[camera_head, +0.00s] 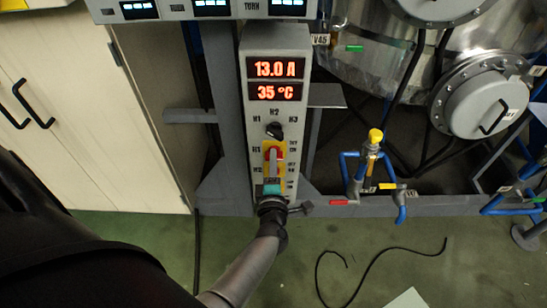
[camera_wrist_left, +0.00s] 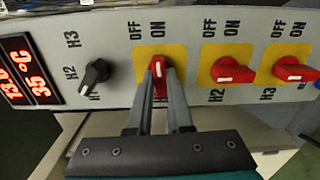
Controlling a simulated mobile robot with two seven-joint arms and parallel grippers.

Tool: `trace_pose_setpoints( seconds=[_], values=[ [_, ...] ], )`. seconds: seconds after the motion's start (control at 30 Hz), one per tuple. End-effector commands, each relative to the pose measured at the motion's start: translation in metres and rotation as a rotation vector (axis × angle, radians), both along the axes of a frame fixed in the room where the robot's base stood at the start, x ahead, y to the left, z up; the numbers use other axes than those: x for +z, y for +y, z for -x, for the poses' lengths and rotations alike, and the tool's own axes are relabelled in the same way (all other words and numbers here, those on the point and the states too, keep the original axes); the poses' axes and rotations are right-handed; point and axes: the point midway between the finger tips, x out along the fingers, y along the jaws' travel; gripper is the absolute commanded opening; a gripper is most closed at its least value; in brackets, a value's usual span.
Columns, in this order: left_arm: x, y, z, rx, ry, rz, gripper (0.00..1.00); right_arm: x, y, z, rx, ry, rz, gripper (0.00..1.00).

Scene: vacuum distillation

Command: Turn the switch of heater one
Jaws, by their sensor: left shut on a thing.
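The grey control panel (camera_head: 275,45) carries a column of red switches on yellow plates. The heater one switch (camera_wrist_left: 158,70) is the one nearest the black selector knob. My left gripper (camera_wrist_left: 158,88) has its fingers on either side of this red handle and is shut on it. The handle stands upright in the wrist view, toward the ON label, and the fingers cover part of it. The H2 switch (camera_wrist_left: 233,71) and H3 switch (camera_wrist_left: 294,70) lie sideways. In the head view my left gripper (camera_head: 272,166) reaches up the panel and hides the lower switches. My right gripper is not in view.
A black selector knob (camera_wrist_left: 96,73) sits beside the display (camera_head: 275,80), which reads 13.0 A and 35 °C. Blue pipework with a yellow-topped valve (camera_head: 375,136) stands to the right. A pale cabinet (camera_head: 75,100) is on the left. A black cable lies on the green floor.

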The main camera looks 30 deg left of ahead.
Motion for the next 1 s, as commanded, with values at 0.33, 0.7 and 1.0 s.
trace_pose_setpoints(
  seconds=[0.33,0.7,1.0],
  values=[
    [-0.0006,-0.0002,0.0006,0.001,0.039,-0.059,0.00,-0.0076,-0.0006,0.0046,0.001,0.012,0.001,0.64],
    [-0.0008,-0.0002,0.0006,0.000,0.041,-0.063,0.20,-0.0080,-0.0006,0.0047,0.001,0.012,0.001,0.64],
    [-0.0003,-0.0001,0.0003,0.000,0.038,-0.061,0.49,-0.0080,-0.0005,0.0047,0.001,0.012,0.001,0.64]
  ],
)
